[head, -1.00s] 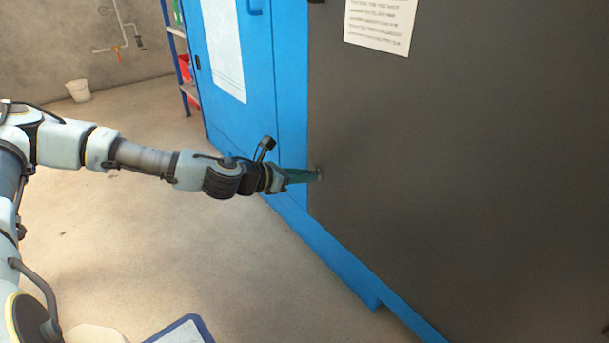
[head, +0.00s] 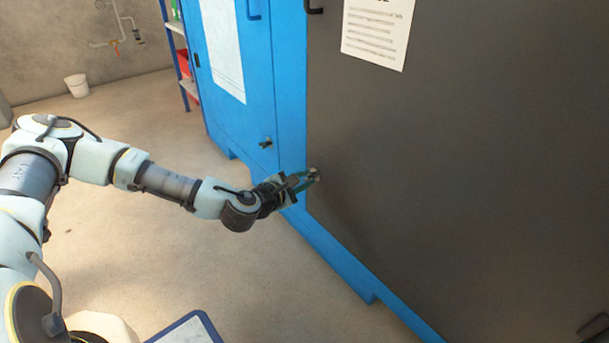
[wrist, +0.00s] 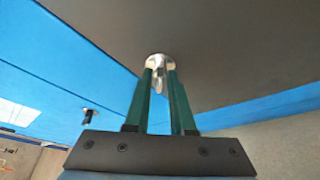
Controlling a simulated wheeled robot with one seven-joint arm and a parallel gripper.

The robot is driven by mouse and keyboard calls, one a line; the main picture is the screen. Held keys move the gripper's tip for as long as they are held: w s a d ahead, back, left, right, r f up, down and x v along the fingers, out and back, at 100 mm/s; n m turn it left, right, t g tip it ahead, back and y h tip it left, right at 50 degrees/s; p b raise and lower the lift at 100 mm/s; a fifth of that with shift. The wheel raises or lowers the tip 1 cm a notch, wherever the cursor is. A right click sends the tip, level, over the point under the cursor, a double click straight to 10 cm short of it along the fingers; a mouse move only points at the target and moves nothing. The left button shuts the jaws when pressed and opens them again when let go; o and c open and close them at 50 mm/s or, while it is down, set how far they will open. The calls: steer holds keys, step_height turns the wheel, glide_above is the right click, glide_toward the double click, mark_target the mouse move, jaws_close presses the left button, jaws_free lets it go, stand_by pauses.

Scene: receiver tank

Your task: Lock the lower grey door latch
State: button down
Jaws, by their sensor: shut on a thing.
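The lower grey door latch (wrist: 159,62) is a small silvery knob on a round base, near the lower left edge of the dark grey door (head: 450,180). It also shows in the head view (head: 315,175), partly covered by the fingers. My gripper (wrist: 160,85) has its two green fingers on either side of the latch's handle, shut on it. In the head view my gripper (head: 310,180) reaches the door from the left. The wrist view looks tilted, and the fingers partly hide the handle.
A blue cabinet door (head: 235,60) with its own dark latch (head: 265,143) stands left of the grey door. A dark handle (head: 314,10) and a paper notice (head: 377,30) are higher on the grey door.

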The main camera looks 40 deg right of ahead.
steer(key=shift+s+f+m+t+h, duration=0.15)
steer(key=shift+m+t+h, duration=0.3)
steer(key=shift+m, duration=0.8)
steer(key=shift+f+m+t+h, duration=0.15)
steer(key=shift+m+t+h, duration=0.25)
steer(key=shift+m, duration=0.8)
steer(key=shift+s+f+m+t+h, duration=0.15)
steer(key=shift+m+t+h, duration=0.25)
steer(key=shift+m, duration=0.85)
steer(key=c, duration=0.9)
jaws_free()
steer(key=shift+w, duration=0.1)
steer(key=shift+c, duration=0.2)
steer(key=p+v, duration=0.2)
steer(key=v, duration=0.9)
steer(key=shift+p, duration=0.3)
steer(key=shift+w+f+m, duration=0.1)
steer(key=shift+m, duration=0.2)
